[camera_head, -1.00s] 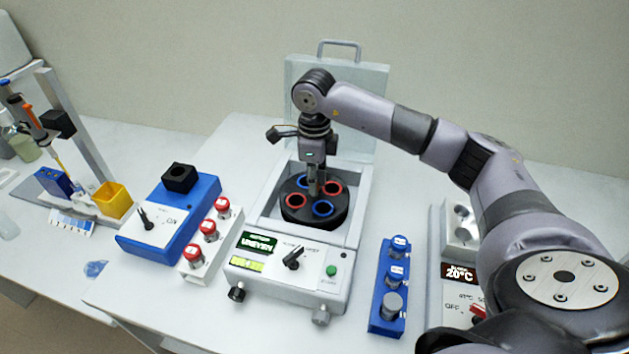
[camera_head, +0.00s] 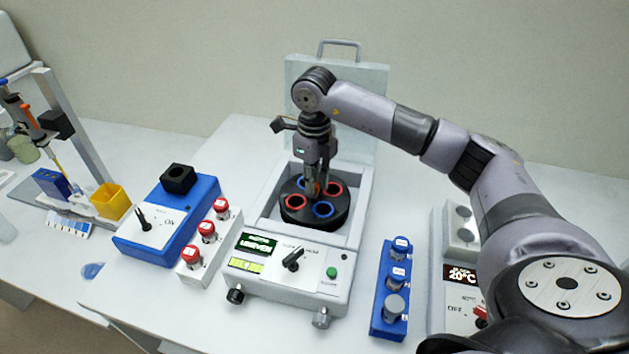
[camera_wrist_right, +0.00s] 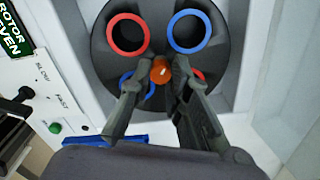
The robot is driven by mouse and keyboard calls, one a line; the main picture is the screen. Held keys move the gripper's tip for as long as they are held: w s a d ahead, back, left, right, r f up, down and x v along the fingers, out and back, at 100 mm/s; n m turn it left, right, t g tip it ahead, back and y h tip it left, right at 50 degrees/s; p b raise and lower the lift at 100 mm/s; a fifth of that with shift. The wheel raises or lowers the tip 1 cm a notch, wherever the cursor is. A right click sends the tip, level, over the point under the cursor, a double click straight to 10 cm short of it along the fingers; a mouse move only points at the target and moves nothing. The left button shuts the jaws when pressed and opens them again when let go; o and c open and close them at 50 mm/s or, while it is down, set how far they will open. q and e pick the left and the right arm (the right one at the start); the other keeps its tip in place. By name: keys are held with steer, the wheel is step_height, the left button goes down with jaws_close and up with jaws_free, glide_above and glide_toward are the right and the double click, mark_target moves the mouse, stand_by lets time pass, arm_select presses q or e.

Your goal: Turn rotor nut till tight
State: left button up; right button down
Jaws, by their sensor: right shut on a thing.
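The rotor (camera_head: 292,216) is a black disc with two red-ringed and two blue-ringed holes, sitting in the open centrifuge (camera_head: 262,217). The rotor nut (camera_wrist_right: 162,72) is a small orange knob at the rotor's centre. My right gripper (camera_head: 315,187) points down over the rotor and is shut on the nut. In the right wrist view its fingers (camera_wrist_right: 157,76) stand on either side of the nut, and they partly hide the nearer two rings. My left gripper is not in view.
The raised lid (camera_head: 365,85) stands behind the rotor. The centrifuge display (camera_head: 257,246) reads rotor uneven. A white rack (camera_head: 186,268) with red-capped tubes and a blue mixer (camera_head: 150,252) are left; a blue rack (camera_head: 377,326) and a 20°C block (camera_head: 440,240) are right.

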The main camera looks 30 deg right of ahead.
steer(key=shift+w+r+m+b, duration=0.15)
steer(key=shift+m+b, duration=0.2)
steer(key=shift+m, duration=3.15)
steer(key=shift+d+m, duration=0.1)
steer(key=shift+m, duration=1.9)
steer(key=c, duration=1.9)
jaws_free()
steer(key=o, duration=0.4)
step_height(320, 180, up, 12)
steer(key=shift+f, duration=0.1)
